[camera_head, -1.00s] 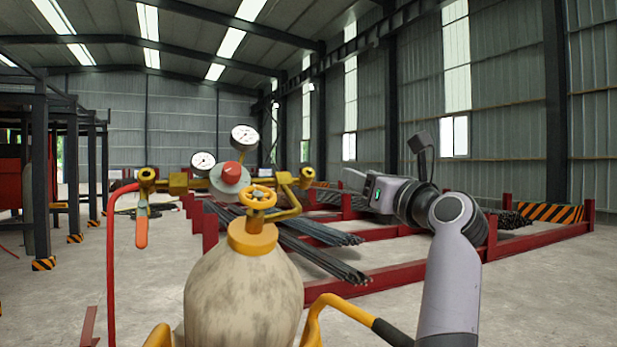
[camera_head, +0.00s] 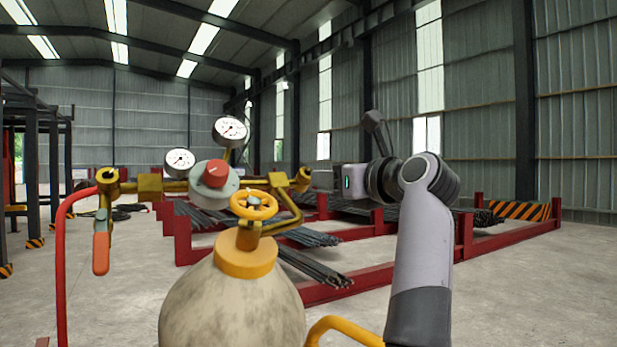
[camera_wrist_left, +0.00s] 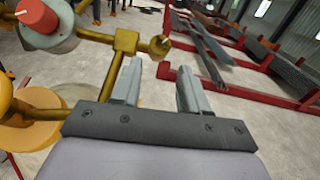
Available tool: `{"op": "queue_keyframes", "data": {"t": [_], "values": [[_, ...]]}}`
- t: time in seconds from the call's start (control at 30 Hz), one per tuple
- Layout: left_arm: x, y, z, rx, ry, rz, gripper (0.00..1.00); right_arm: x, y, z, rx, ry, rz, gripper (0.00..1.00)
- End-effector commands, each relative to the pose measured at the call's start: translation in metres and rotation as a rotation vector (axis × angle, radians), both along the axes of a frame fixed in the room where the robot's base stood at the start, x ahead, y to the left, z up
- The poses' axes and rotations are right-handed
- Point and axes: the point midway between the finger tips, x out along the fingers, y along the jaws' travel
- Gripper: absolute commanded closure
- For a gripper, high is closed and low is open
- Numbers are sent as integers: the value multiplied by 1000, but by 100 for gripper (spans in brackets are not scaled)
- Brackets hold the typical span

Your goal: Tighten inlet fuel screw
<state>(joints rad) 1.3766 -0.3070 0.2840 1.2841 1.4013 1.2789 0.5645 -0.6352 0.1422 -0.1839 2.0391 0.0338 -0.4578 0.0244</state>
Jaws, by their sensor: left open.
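The gas tank (camera_head: 232,312) stands upright in front of me with a yellow handwheel (camera_head: 253,205) on top. Its brass pipework carries a red-knobbed regulator (camera_head: 214,180). A brass end fitting, perhaps the inlet screw (camera_head: 302,178), sits at the right end; it also shows in the left wrist view (camera_wrist_left: 160,46). My left gripper (camera_head: 320,180) is just right of this fitting, pointing at it. In the left wrist view its two fingers (camera_wrist_left: 160,77) are apart and empty, with the fitting beyond the tips. Contact is not visible. My right gripper is out of view.
Two gauges (camera_head: 230,131) rise above the regulator. A red hose (camera_head: 62,255) and an orange-handled valve (camera_head: 101,252) hang at the left. A yellow bar (camera_head: 345,330) curves beside the tank. Red racks (camera_head: 350,290) with rebar bundles stand behind. Bare floor lies between.

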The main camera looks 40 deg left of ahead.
Motion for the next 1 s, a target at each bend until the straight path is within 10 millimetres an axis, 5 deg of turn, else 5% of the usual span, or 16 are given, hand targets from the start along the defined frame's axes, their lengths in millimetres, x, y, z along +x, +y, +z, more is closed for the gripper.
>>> {"op": "queue_keyframes", "data": {"t": [0.4, 0.77, 0.8, 0.9, 1.0], "values": [[13, 57, 1, 1, 1, 3, 56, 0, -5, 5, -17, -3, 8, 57], [15, 66, 0, 1, 0, 1, 56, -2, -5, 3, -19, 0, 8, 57], [15, 66, 0, 1, 0, 1, 59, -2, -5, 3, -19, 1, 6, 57], [15, 65, 0, 1, 0, 1, 92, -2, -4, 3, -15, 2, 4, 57], [15, 65, 0, 1, 0, 1, 97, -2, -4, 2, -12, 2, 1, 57]]}}
